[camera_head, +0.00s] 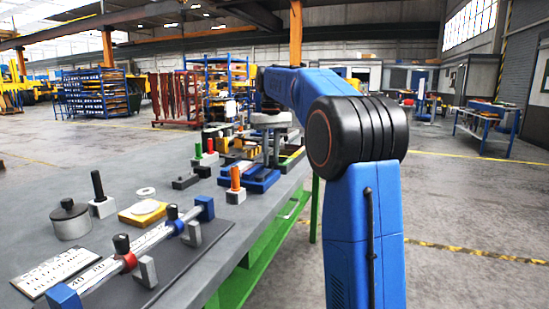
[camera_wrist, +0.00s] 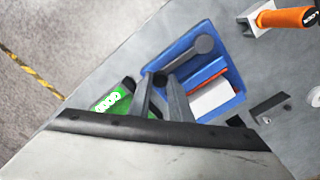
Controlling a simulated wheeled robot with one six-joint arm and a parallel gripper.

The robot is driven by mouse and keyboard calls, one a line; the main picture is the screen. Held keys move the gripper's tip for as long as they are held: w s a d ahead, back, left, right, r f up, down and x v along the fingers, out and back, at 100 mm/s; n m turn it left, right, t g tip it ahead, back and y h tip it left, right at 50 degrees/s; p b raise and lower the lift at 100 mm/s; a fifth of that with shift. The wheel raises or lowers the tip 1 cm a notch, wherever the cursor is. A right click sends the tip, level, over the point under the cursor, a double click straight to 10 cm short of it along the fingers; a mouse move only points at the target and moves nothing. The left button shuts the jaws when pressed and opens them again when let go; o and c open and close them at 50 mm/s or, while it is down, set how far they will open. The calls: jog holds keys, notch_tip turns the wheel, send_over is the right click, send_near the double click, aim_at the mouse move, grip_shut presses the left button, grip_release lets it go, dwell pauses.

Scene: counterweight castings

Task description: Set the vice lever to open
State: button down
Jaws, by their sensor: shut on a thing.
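The blue vice (camera_wrist: 225,101) stands on the grey bench in the wrist view, with a white block (camera_wrist: 211,98) and a red strip in it. Its dark grey lever (camera_wrist: 184,58) runs from a round grey end at the upper right down to a dark tip between my fingers. My gripper (camera_wrist: 160,88) is shut on the lever near that tip; the fingers hide part of it. In the head view the vice (camera_head: 262,182) shows at the bench's right side, below my gripper (camera_head: 274,155), and the lever is hard to make out.
An orange-handled part (camera_wrist: 285,18) stands upper right in the wrist view. A green counter-like thing (camera_wrist: 108,101) lies left of my fingers. In the head view a grey pot (camera_head: 71,222), a black-handled block (camera_head: 101,205) and a rail with clamps (camera_head: 150,238) occupy the near bench.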

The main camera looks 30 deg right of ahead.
jog(key=shift+w+a+n, duration=0.15)
jog(key=shift+n, duration=0.15)
jog(key=c, duration=1.6)
grip_release()
jog(key=shift+r, duration=0.1)
